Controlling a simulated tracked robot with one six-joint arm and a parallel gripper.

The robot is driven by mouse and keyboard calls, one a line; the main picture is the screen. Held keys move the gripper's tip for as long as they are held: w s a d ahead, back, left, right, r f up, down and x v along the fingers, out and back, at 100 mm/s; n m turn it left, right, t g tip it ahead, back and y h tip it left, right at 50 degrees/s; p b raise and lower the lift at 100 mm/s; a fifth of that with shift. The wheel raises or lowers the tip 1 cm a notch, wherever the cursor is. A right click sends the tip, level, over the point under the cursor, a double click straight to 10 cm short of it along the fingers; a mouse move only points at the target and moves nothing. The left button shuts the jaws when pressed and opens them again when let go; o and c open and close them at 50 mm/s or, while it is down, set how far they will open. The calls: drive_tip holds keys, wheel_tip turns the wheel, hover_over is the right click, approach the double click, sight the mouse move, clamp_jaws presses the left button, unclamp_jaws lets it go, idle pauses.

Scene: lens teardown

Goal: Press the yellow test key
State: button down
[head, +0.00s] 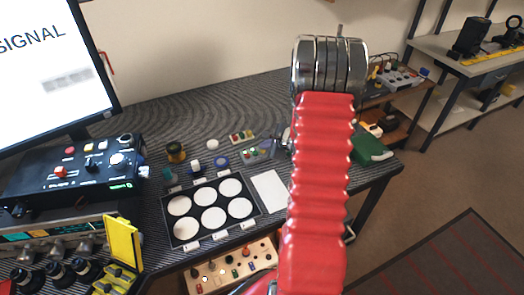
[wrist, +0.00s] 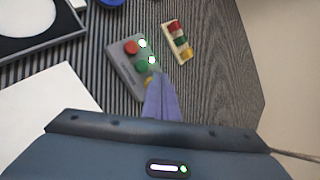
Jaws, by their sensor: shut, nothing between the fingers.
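In the head view the box (head: 252,154) is small, beside my gripper (head: 266,147).
A cream strip with red, green and yellow blocks (wrist: 177,42) lies just beyond the box. A black tray with white round wells (head: 256,209) and a white sheet (head: 269,192) lie nearer. A green box (head: 368,150) stands right of my arm.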

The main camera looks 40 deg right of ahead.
drive_tip(key=shift+f, duration=0.2)
drive_tip(key=shift+r, duration=0.15)
idle(0.4)
drive_tip(key=shift+r, duration=0.7)
drive_tip(key=shift+r, duration=0.1)
wheel_tip(320, 180, up, 5)
drive_tip(key=shift+f, duration=0.1)
idle(0.5)
idle(0.8)
